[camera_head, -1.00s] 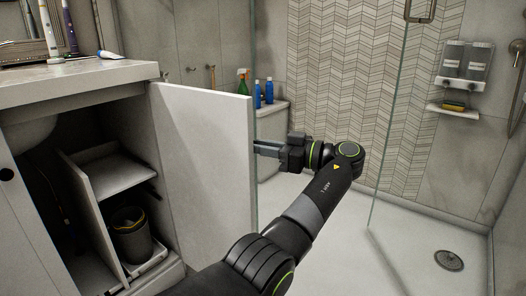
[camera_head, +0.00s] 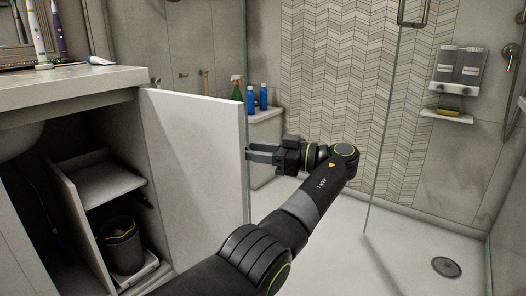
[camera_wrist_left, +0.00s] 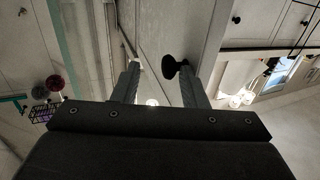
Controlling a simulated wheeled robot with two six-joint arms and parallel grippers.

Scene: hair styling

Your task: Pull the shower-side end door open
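The end door (camera_head: 195,165) is a pale flat panel that stands swung out from the vanity cabinet, with the cabinet's inside showing to its left. My left gripper (camera_head: 250,153) is at the door's free edge in the head view. In the left wrist view, its two fingers (camera_wrist_left: 158,88) are spread apart. A black round knob (camera_wrist_left: 172,67) on the pale door face sits by the tip of the right-hand finger. I cannot tell whether the finger touches it. The knob is hidden in the head view. My right gripper is in neither view.
A glass shower panel (camera_head: 385,130) and the shower floor (camera_head: 400,250) lie to the right. The countertop (camera_head: 60,85) is above the cabinet, which holds a shelf and a bin (camera_head: 121,245). Bottles (camera_head: 257,97) stand on a ledge behind the door.

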